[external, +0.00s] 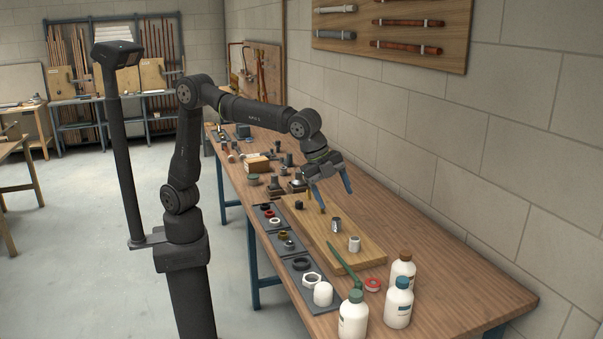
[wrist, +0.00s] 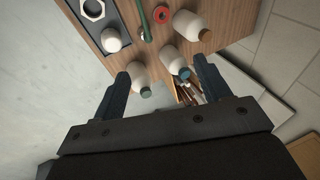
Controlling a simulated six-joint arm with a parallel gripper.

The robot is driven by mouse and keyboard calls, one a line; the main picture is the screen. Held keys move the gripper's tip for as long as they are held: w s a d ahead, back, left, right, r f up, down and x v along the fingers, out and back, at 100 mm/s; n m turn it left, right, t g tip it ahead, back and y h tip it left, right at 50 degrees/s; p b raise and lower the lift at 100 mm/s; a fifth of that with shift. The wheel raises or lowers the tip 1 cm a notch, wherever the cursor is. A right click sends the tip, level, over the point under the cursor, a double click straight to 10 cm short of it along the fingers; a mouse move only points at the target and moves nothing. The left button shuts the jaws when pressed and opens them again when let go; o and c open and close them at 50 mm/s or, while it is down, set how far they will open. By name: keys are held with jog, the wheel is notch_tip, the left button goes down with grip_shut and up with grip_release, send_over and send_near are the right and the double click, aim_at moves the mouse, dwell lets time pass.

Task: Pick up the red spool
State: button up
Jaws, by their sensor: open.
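The red spool (external: 373,285) lies on the front part of the wooden bench, beside the bottles. It is a small red ring with a pale centre, and it also shows at the top of the wrist view (wrist: 161,14). My gripper (external: 331,196) is open and empty above the wooden board, farther back along the bench than the spool and apart from it. In the wrist view its two fingers (wrist: 162,80) are spread wide, with nothing held between them.
White bottles with green (external: 353,316), blue (external: 398,303) and brown (external: 403,270) caps stand close around the spool. A green-handled brush (external: 344,262) lies just left of it. The wooden board (external: 300,228) carries small metal fittings. Dark trays (external: 305,285) line the left edge.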

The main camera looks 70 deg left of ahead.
jog(key=n+g+h, duration=0.1)
jog(key=n, duration=0.6)
send_near(373, 285)
jog(key=f, duration=0.2)
jog(key=w+a+f, duration=0.1)
jog(key=shift+w+n, duration=0.15)
jog(key=shift+n, duration=0.15)
jog(key=shift+h, duration=0.3)
jog(key=shift+x, duration=2.8)
jog(key=c, duration=1.1)
